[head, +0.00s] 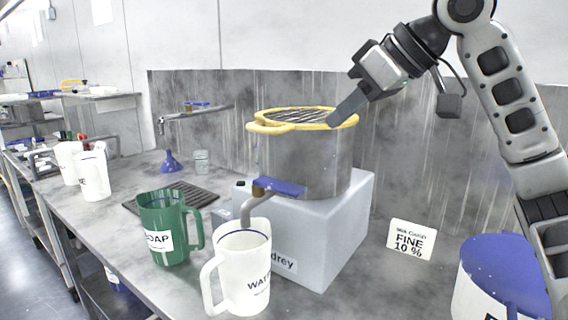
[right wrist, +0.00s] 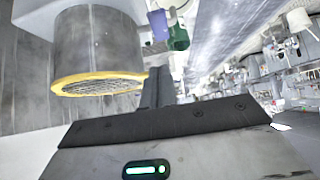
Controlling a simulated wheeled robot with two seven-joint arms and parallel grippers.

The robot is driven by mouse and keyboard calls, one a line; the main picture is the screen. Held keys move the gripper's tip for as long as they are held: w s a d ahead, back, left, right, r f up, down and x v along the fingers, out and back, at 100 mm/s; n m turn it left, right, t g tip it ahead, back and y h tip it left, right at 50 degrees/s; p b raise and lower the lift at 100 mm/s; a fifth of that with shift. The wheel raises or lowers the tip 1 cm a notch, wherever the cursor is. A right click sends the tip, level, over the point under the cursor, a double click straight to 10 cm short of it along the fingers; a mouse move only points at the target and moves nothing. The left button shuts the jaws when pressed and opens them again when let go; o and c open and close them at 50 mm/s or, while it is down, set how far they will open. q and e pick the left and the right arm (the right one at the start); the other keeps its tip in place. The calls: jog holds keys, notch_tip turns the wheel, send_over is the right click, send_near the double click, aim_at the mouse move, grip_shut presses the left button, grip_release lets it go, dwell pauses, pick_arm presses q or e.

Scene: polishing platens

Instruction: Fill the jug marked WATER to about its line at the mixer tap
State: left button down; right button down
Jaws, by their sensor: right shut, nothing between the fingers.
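The white jug marked WATER (head: 243,272) stands upright at the front of the bench, its handle to the left. A blue line shows near its rim; I cannot tell what it holds. The spout of a tap with a blue lever (head: 278,187), low on the steel pot (head: 300,165), ends at the jug's mouth. Another tap (head: 196,113), long-spouted with a blue top, is at the back wall. My right gripper (head: 336,124) is shut and empty beside the pot's yellow rim; its fingers also show in the right wrist view (right wrist: 157,88). My left gripper is out of view.
A green SOAP jug (head: 165,235) stands left of the WATER jug. The pot sits on a white block (head: 325,245). A FINE 10 % sign (head: 410,240) and a blue-topped container (head: 500,265) stand right. White jugs (head: 93,177) and a blue funnel (head: 171,163) are farther left.

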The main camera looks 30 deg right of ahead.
send_over(288, 185)
jog(key=s+d, duration=0.1)
jog(key=s, duration=0.2)
notch_tip(288, 185, down, 7)
jog(key=shift+w+f+b, duration=0.15)
jog(key=shift+b, duration=0.15)
notch_tip(288, 185, down, 3)
jog(key=shift+d+r+b, duration=0.1)
jog(key=shift+r+b, duration=0.05)
jog(key=shift+b, duration=0.25)
jog(key=shift+f, duration=0.55)
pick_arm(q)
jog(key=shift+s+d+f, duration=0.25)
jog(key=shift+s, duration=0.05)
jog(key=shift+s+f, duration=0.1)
